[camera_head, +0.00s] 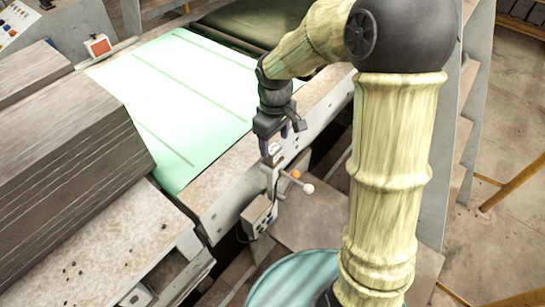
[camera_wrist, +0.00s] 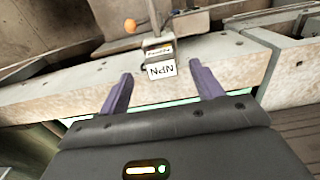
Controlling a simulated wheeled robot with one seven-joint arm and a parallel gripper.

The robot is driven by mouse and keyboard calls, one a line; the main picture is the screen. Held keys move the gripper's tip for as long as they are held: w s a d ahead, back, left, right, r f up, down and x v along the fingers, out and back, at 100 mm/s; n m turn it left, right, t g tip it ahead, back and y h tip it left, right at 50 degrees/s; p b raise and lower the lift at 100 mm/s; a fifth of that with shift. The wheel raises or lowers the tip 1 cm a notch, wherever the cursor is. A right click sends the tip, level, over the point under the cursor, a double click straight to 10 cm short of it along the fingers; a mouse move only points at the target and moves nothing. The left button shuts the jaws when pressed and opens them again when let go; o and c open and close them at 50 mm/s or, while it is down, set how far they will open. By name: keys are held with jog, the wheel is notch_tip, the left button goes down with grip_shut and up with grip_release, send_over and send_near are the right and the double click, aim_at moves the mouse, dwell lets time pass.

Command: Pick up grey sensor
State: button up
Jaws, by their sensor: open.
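The grey sensor (camera_wrist: 158,50) is a small boxy unit with white labels, one reading NPN upside down. In the wrist view it stands ahead of my gripper (camera_wrist: 159,73), in line with the gap between the two purple fingers. My gripper is open, with nothing held between its fingers. In the head view my gripper (camera_head: 275,142) points down just above the machine's edge, close over the sensor (camera_head: 273,160). The exact distance from the fingertips to the sensor cannot be told.
Levers with an orange knob (camera_head: 295,174) and a white knob (camera_head: 308,188) stick out beside the sensor. A grey control box (camera_head: 258,215) hangs below. The pale green conveyor bed (camera_head: 175,95) lies behind. Stacked dark slabs (camera_head: 65,140) stand at left.

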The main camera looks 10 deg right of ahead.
aim_at(273, 148)
jog(key=shift+w+a+f+p, duration=0.1)
jog(key=shift+f+p, duration=0.4)
jog(key=shift+f, duration=0.8)
jog(key=shift+w+a+f+p, duration=0.1)
jog(key=shift+f+p, duration=0.35)
jog(key=shift+f, duration=0.8)
jog(key=c, duration=1.1)
jog(key=shift+r, duration=0.15)
notch_tip(273, 148, up, 10)
jog(key=shift+f+b, duration=0.1)
jog(key=shift+b, duration=0.95)
